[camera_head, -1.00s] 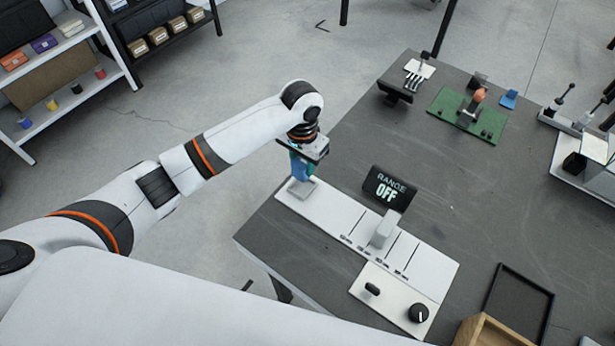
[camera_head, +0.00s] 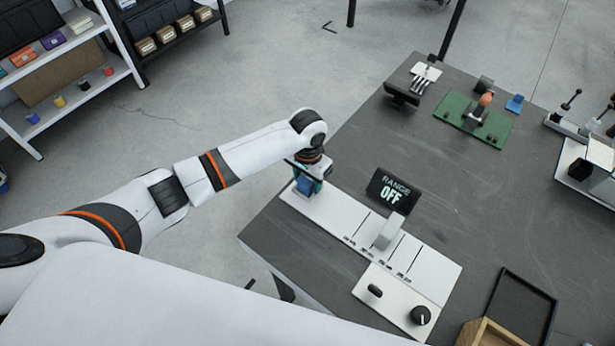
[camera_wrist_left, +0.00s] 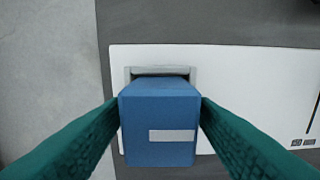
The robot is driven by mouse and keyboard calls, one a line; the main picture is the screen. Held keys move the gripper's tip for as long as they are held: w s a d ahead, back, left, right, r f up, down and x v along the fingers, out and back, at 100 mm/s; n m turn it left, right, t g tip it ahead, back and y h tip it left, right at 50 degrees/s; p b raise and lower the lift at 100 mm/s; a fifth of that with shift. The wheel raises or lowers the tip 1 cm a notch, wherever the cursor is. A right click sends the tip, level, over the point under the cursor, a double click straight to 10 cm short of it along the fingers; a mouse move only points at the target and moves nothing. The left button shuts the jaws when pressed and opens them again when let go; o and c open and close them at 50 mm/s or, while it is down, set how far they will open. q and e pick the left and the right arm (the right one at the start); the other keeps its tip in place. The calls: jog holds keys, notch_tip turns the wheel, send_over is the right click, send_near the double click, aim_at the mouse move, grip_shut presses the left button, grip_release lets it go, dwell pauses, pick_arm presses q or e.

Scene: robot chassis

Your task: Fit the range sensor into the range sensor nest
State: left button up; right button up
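The range sensor is a blue box (camera_wrist_left: 158,135) with a pale label, held between the teal fingers of my left gripper (camera_wrist_left: 159,105). In the head view the gripper (camera_head: 308,178) and the blue sensor (camera_head: 304,186) are at the far left end of the white board (camera_head: 335,212). The range sensor nest shows as a pale grey rimmed frame (camera_wrist_left: 160,70) directly behind the sensor in the wrist view. The sensor covers most of the nest, and I cannot tell whether it is inside. My right gripper is not in view.
A black display (camera_head: 393,190) reads "RANGE OFF" behind the board. A grey upright block (camera_head: 387,233) stands on the board. A white panel (camera_head: 395,296) with a black knob (camera_head: 420,315) lies in front. A black tray (camera_head: 522,310) is at lower right. The middle of the table is clear.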

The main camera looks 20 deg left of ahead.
pick_arm(q)
jog(key=shift+o, duration=0.2)
jog(key=shift+r, duration=0.1)
notch_tip(320, 180, up, 12)
dwell(0.5)
dwell(0.4)
